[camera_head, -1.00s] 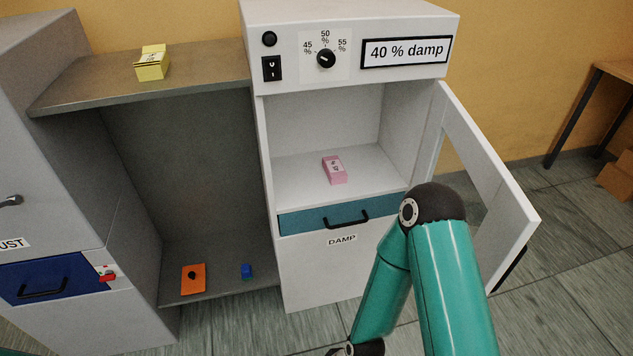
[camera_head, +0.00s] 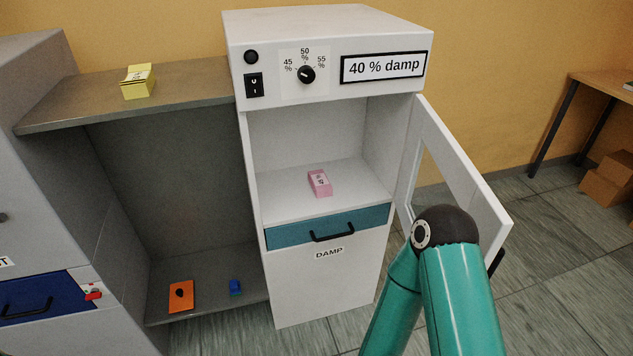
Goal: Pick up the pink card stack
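The pink card stack (camera_head: 320,183) lies on the white shelf inside the open upper compartment of the damp cabinet (camera_head: 325,285). It sits near the middle of the shelf, toward the front. Nothing is touching it. My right arm, teal with a black elbow, stands in front of the cabinet's right side and the open door. Its gripper is below the picture, out of view. My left gripper is not in view either.
The cabinet's white door (camera_head: 462,170) stands open to the right. A teal drawer (camera_head: 290,233) sits below the compartment. A yellow card stack (camera_head: 138,82) lies on the grey shelf at left.

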